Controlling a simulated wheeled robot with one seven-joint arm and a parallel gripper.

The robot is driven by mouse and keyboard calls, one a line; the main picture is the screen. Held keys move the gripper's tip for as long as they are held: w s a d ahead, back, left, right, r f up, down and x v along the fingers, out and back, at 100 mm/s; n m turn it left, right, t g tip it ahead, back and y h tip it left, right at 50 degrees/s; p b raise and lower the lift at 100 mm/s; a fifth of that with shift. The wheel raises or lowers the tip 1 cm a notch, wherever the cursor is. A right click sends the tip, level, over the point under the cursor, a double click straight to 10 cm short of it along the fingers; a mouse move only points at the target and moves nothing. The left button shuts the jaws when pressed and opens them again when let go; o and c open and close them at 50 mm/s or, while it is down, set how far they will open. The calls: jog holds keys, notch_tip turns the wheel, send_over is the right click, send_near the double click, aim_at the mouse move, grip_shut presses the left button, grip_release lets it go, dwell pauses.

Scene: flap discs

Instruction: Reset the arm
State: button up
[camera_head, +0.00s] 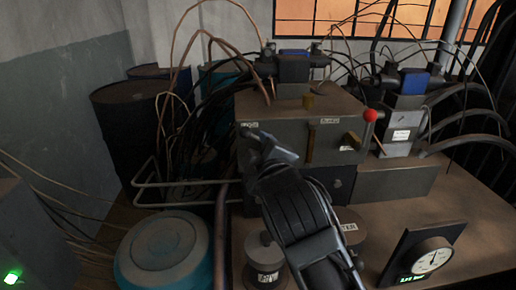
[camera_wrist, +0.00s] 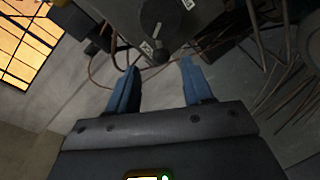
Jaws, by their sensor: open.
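My gripper (camera_wrist: 160,68) shows in the wrist view with its two bluish fingers apart and nothing between them. Beyond the fingertips is a grey housing (camera_wrist: 185,35) with a dark round knob (camera_wrist: 152,14) and small white labels. In the head view my black arm rises from the bottom right. Its end is in front of the left part of the grey metal box (camera_head: 290,118). The gap between the fingers cannot be made out there.
A red-tipped lever (camera_head: 370,115) stands at the box's right side. A dial gauge (camera_head: 432,256) stands on the brown bench (camera_head: 465,212) at the right. A labelled grey cylinder (camera_head: 265,255) is beside my arm. A blue-rimmed drum (camera_head: 163,250) is lower left. Loose cables hang around the box.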

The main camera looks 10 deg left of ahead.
jog(key=shift+s, duration=0.1)
jog(key=s+d+f+m+h, duration=0.1)
jog(key=s+d+f+m, duration=0.4)
jog(key=s+d+f, duration=0.45)
jog(key=s+d+f+m+h, duration=0.1)
jog(key=s+d+f+m, duration=0.3)
jog(key=s+f, duration=0.55)
jog(key=s+d+r+m+h, duration=0.1)
jog(key=s+d, duration=0.4)
jog(key=s, duration=0.5)
jog(key=s+d+r+m+h, duration=0.1)
jog(key=s+d+r+m, duration=0.3)
jog(key=s, duration=0.5)
jog(key=s+d+r+m+h, duration=0.2)
jog(key=s+d+r, duration=0.1)
jog(key=s+d, duration=0.4)
jog(key=s, duration=0.3)
jog(key=shift+s, duration=0.35)
